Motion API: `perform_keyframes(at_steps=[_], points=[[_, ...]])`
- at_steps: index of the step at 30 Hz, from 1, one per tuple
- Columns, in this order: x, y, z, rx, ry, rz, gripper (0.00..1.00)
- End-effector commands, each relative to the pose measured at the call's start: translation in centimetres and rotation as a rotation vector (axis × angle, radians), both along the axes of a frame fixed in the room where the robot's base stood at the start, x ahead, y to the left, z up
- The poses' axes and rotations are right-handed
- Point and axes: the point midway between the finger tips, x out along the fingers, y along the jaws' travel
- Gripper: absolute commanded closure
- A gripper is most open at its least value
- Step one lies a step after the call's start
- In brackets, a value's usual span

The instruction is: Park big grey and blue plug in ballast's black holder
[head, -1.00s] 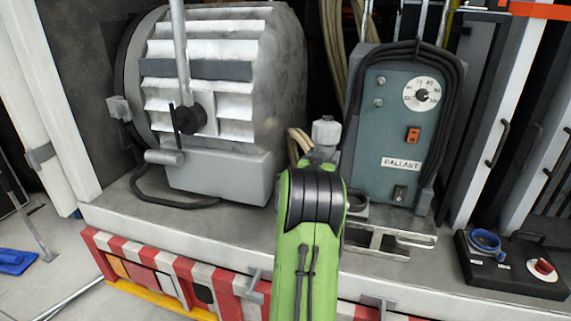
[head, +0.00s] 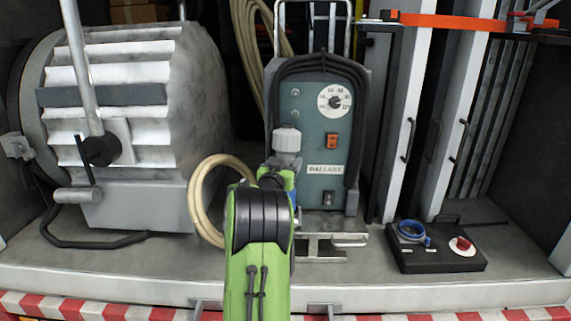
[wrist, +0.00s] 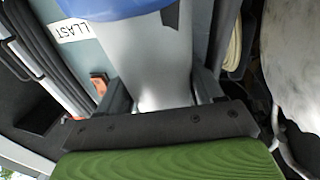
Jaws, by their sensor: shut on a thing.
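The big grey and blue plug is in my gripper. In the head view its pale grey end (head: 287,140) stands up above my wrist, in front of the ballast (head: 308,130). In the wrist view its grey body (wrist: 158,50) runs between the jaws of my gripper (wrist: 165,90), with a blue part (wrist: 105,8) at the top edge. My gripper is shut on the plug. The ballast is a teal box with a dial and an orange switch. I cannot make out its black holder; my arm covers the lower left of its front.
A cream cable (head: 203,200) loops left of my arm. A large grey lamp (head: 140,120) stands at left. A black box (head: 440,262) with a blue ring (head: 412,231) and red knob sits at right. A metal bracket (head: 325,245) lies before the ballast.

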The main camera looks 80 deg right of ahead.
Motion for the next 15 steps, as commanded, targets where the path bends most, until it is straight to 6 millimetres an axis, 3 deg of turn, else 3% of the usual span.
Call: perform_keyframes(at_steps=[1,15], points=[[0.23,0.05,-2.25,0.053,0.007,0.005,1.0],[0.36,-0.72,-2.16,0.019,0.012,0.008,1.0]])
